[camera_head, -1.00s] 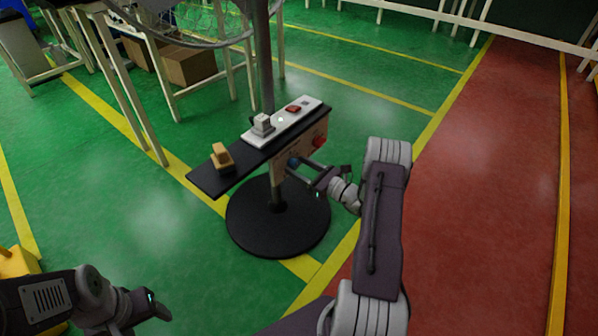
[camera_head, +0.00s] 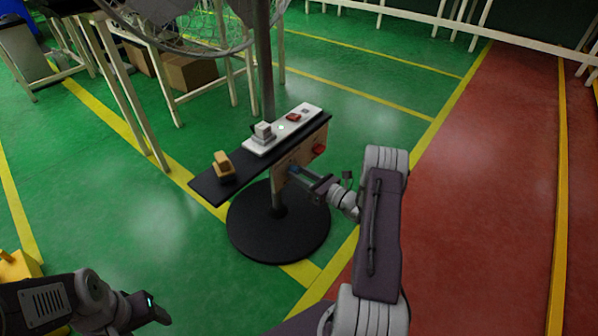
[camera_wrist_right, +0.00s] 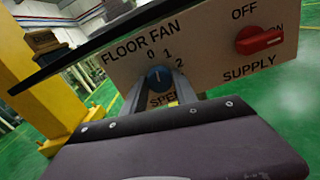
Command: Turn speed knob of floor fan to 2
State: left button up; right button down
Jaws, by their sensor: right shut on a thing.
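The floor fan's pale control panel (camera_wrist_right: 215,58) hangs under a dark shelf on a pole. The blue speed knob (camera_wrist_right: 159,77) sits under the marks 0, 1 and 2 in the right wrist view. Its pale line points roughly upward; which mark it meets I cannot tell for sure. My right gripper (camera_head: 297,173) is shut on the knob from the front, and its fingers hide part of the knob and the lettering below. The red supply switch (camera_wrist_right: 259,40) is right of the knob. My left gripper (camera_head: 155,309) hangs apart, low at the left; its opening is unclear.
The dark shelf (camera_head: 204,188) carries a tan block (camera_head: 223,165) and a white plate with a grey block (camera_head: 263,133). The round black base (camera_head: 250,235) stands on the green floor. A wire fan cage (camera_head: 190,40) is above. Clear red floor (camera_head: 480,200) lies right.

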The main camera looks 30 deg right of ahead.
jog(key=m+p, duration=0.2)
jog(key=shift+r+m, duration=0.2)
jog(key=shift+m, duration=0.2)
jog(key=m+p, duration=0.2)
jog(key=m, duration=0.1)
jog(key=shift+m, duration=0.4)
jog(key=m+p, duration=0.1)
jog(key=m, duration=0.2)
jog(key=shift+a+f+p, duration=0.1)
jog(key=shift+p, duration=0.2)
jog(key=shift+s+m+p, duration=0.1)
jog(key=shift+m+p, duration=0.45)
jog(key=shift+m, duration=1.55)
jog(key=shift+f, duration=0.1)
jog(key=c, duration=1)
grip_release()
